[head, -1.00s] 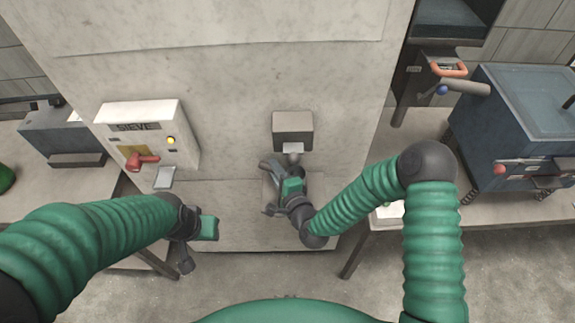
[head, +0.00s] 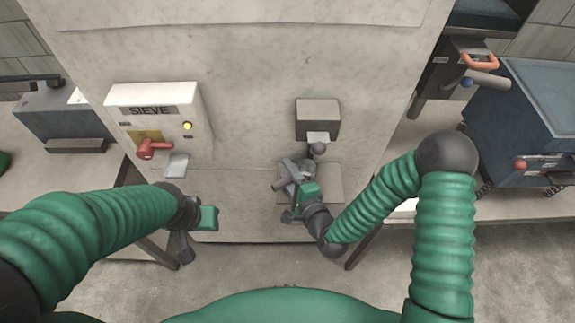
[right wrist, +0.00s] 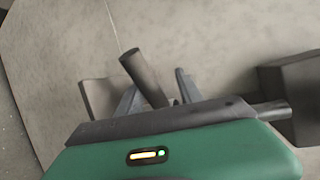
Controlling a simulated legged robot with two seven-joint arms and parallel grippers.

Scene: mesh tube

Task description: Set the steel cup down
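The steel cup (head: 289,168) is a small grey shape at the tip of my right gripper (head: 296,190), below the grey box on the machine front. In the right wrist view a dark grey cylinder (right wrist: 141,72), seemingly part of the cup, stands tilted between the two fingers of the right gripper (right wrist: 157,96). The fingers look shut on it, though their contact is hidden by the gripper body. The cup's base and mouth cannot be made out. My left gripper (head: 184,244) hangs low at the left, apart from everything; its finger gap is unclear.
The grey box (head: 318,117) with a short spout juts out above a pale plate (head: 328,183) on the machine front. A white SIEVE box (head: 155,125) with a red handle is at the left. Benches (head: 505,207) flank the machine; a blue-grey machine (head: 535,120) stands right.

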